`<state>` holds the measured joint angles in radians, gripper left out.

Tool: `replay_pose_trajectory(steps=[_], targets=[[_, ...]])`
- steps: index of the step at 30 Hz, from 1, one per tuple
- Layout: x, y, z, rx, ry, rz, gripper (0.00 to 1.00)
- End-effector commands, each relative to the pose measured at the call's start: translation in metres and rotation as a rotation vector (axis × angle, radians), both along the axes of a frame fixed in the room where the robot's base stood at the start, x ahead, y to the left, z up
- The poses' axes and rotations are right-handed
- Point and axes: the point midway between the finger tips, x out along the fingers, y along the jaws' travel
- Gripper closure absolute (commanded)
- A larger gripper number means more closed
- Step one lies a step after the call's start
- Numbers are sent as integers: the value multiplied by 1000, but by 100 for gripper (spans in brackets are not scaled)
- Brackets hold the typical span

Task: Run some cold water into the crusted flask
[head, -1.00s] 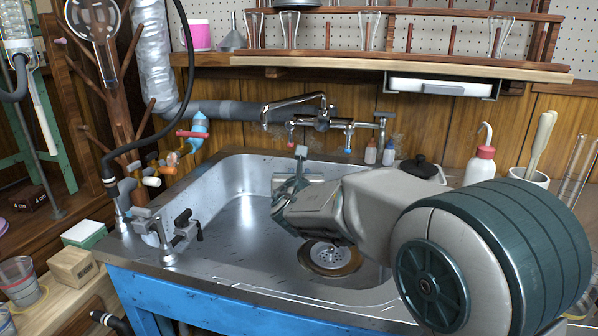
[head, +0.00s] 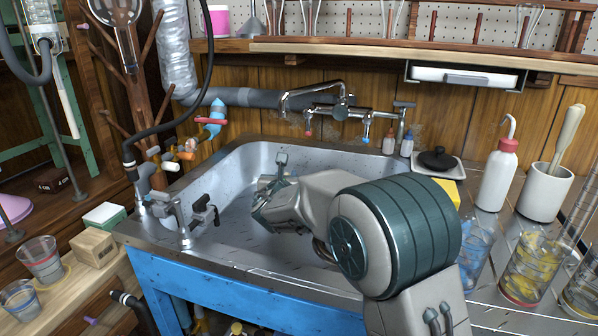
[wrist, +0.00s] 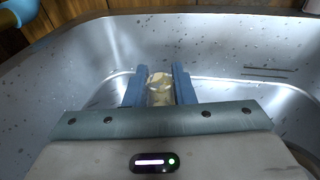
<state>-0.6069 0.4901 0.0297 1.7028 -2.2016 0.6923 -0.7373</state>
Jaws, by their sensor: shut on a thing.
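My gripper (head: 266,198) is low inside the steel sink (head: 235,225), left of the middle. In the wrist view its blue jaws (wrist: 160,90) are shut on a cream-tan, glassy thing (wrist: 160,88). It looks like the crusted flask, but only a small part shows and its body is hidden. A chrome mixer tap (head: 340,110) is on the wall behind the sink, with a red-tipped and a blue-tipped part (head: 366,139) below it. My gripper is in front of and below this tap, to its left. No running water shows.
A bench tap (head: 185,225) stands on the sink's left front corner. To the right are a white wash bottle (head: 497,175), a white pot (head: 545,192) and glass beakers (head: 527,268). A shelf (head: 440,55) with glassware overhangs the back.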

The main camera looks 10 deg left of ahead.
Motion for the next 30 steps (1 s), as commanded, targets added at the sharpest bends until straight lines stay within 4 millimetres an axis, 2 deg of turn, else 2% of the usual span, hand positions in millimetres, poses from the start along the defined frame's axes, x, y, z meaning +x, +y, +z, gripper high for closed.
replay_pose_trajectory(steps=[2, 4, 6, 28, 29, 30], targets=[[3, 8, 3, -1, 0, 0, 100], [4, 7, -7, 1, -2, -1, 100], [4, 7, -9, 1, -2, -1, 100], [3, 7, -14, 0, 1, 0, 100], [3, 7, -14, 0, 1, 0, 72], [3, 7, -14, 0, 1, 0, 61]])
